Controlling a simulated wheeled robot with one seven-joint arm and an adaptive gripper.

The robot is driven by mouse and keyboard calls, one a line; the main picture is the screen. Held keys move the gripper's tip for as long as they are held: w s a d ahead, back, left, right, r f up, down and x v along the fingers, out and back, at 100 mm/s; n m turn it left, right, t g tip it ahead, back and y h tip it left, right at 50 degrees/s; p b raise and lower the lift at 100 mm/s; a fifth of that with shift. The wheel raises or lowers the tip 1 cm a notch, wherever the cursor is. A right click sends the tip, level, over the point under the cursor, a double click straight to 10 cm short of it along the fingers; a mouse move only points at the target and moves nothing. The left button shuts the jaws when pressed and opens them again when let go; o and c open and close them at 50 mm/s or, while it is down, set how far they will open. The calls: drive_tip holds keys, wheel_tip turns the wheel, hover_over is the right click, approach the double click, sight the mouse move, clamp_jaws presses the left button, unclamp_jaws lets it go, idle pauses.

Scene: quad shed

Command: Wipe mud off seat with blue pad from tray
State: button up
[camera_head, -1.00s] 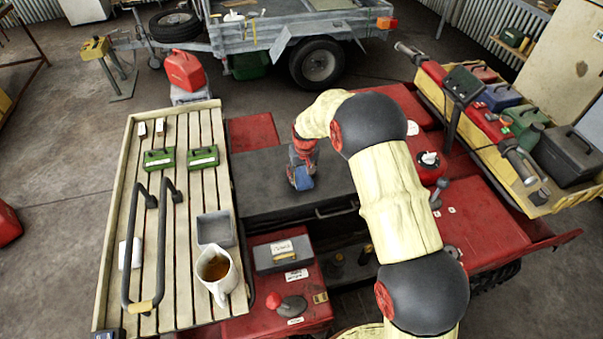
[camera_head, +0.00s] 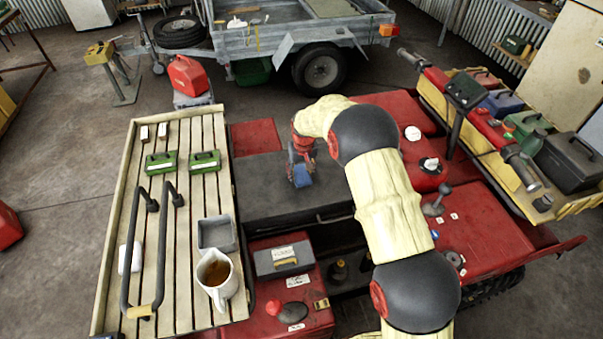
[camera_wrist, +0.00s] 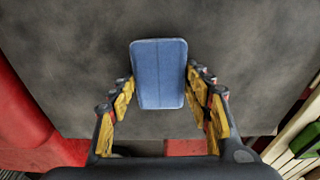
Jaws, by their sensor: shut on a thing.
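The seat (camera_head: 262,198) is a dark grey, flat block in the middle of the red quad in the head view. It fills most of the wrist view (camera_wrist: 70,70), with cloudy lighter and darker patches and no distinct mud mark that I can make out. My gripper (camera_head: 301,170) is over the seat, shut on the blue pad (camera_head: 302,178). In the wrist view the pad (camera_wrist: 158,75) is held between the yellow fingertips of my gripper (camera_wrist: 160,92). The pad is at the seat surface; I cannot tell whether it presses on it. The grey tray (camera_head: 216,236) on the slatted rack looks empty.
The slatted rack (camera_head: 184,290) left of the seat carries a jug (camera_head: 217,280) of brown liquid, green boxes (camera_head: 160,162) and a black handle frame (camera_head: 165,240). A grey box (camera_head: 283,258) sits near the seat's front edge. A lever (camera_head: 437,203) stands right of my arm.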

drive_tip(key=shift+r+p, duration=1.15)
drive_tip(key=shift+r, duration=1.65)
drive_tip(key=shift+r, duration=0.1)
drive_tip(key=shift+r+p, duration=0.95)
drive_tip(key=shift+r, duration=0.5)
